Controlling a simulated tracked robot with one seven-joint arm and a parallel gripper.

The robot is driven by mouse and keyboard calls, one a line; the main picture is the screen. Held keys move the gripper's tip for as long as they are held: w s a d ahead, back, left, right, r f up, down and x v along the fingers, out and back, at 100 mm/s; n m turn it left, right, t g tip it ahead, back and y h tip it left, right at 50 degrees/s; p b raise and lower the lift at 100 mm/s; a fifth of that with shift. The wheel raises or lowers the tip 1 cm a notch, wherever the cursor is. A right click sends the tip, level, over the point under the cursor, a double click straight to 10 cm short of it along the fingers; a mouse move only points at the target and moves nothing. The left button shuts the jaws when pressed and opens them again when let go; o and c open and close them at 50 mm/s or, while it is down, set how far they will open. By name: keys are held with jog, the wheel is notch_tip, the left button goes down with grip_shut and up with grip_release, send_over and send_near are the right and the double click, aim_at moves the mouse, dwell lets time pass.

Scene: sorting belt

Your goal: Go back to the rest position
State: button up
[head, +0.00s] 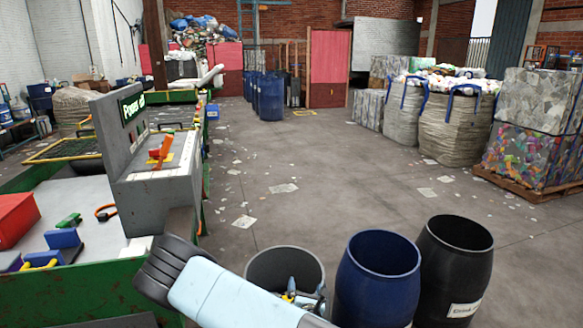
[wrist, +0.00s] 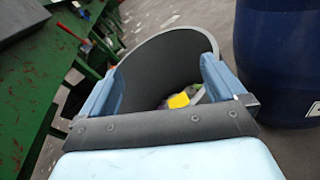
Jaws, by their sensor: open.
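My gripper (wrist: 163,78) is open, its two light blue fingers set wide apart with nothing between them in the wrist view. It is over or at the mouth of a grey bin (wrist: 150,60), whose curved inner wall shows between the fingers. A yellow item (wrist: 178,101) and some paler pieces lie inside the bin. In the head view my light blue arm crosses the front of the grey bin (head: 262,262).
A blue barrel (head: 377,275) and a black barrel (head: 455,265) stand right of the bin. A green-framed belt (head: 100,285) with a red box (head: 15,217) and a grey control panel (head: 165,190) is on the left. The floor beyond is open, with scattered paper.

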jog(key=s+d+r+m+g, duration=0.1)
jog(key=d+r+m+g, duration=0.15)
jog(key=r+m, duration=0.65)
jog(key=s+d+r+m+g, duration=0.15)
jog(key=r+m+g, duration=0.35)
jog(key=r, duration=0.5)
jog(key=d+r+m+g, duration=0.2)
jog(key=d+r+m, duration=0.1)
jog(key=r+m, duration=0.65)
jog(key=s+d+r+m+y, duration=0.1)
jog(key=s+d+r+m, duration=0.45)
jog(key=s+r, duration=0.8)
jog(key=s+d+r+m, duration=0.1)
jog(key=s+d+r, duration=0.2)
jog(key=s, duration=0.3)
jog(key=s+d+r+m+g+h, duration=0.1)
jog(key=s+d+r+m, duration=0.1)
jog(key=s, duration=0.5)
notch_tip(320, 180, up, 2)
jog(key=shift+s+d+r+h, duration=0.15)
jog(key=shift+d+h, duration=0.15)
jog(key=shift+d, duration=0.3)
jog(key=shift+s+d+m, duration=0.1)
jog(key=shift+s+m, duration=0.2)
jog(key=shift+s, duration=0.15)
